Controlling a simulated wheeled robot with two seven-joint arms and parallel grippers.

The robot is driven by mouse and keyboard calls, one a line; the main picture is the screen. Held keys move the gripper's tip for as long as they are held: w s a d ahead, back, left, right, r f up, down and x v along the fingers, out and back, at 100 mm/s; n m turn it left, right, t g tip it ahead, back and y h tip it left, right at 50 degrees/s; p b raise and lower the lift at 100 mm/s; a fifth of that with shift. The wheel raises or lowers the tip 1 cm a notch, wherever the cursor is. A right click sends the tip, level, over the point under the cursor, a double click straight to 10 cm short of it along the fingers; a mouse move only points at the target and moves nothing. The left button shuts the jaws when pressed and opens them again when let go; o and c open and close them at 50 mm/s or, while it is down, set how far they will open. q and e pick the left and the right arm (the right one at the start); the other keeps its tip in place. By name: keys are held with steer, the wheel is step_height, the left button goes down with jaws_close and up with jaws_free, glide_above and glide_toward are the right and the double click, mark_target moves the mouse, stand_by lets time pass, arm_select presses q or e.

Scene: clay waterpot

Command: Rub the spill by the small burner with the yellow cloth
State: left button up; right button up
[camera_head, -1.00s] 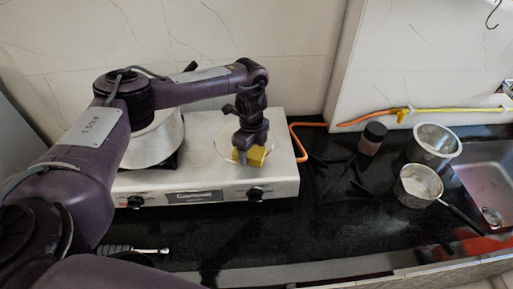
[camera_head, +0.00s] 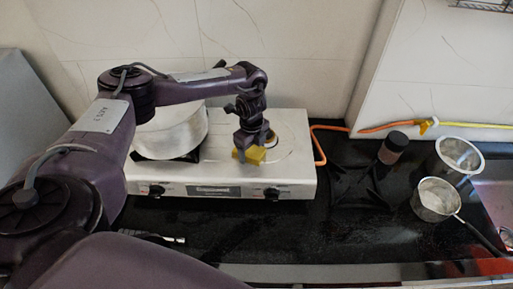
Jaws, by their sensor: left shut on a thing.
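My left gripper (camera_head: 250,145) is shut on the yellow cloth (camera_head: 256,156), which looks like a small folded block. It holds the cloth low at the stove top (camera_head: 225,176), just left of and in front of the small burner (camera_head: 271,138). The gripper partly hides this burner. I cannot tell whether the cloth touches the surface. The spill does not show clearly; the gripper and cloth may cover it. My right gripper is not in view.
A large pale pot (camera_head: 176,134) stands on the left burner, behind my left arm. An orange hose (camera_head: 320,145) runs from the stove's right side. A dark-lidded jar (camera_head: 392,148), a small pan (camera_head: 436,200) and a metal strainer (camera_head: 458,156) stand to the right on the black counter.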

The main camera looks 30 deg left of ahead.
arm_select(q)
steer(key=shift+s+f, duration=0.1)
steer(key=shift+f, duration=0.05)
step_height(320, 180, up, 6)
steer(key=p, duration=0.5)
steer(key=shift+d, duration=0.1)
steer(key=shift+w, duration=0.2)
steer(key=shift+r, duration=1.5)
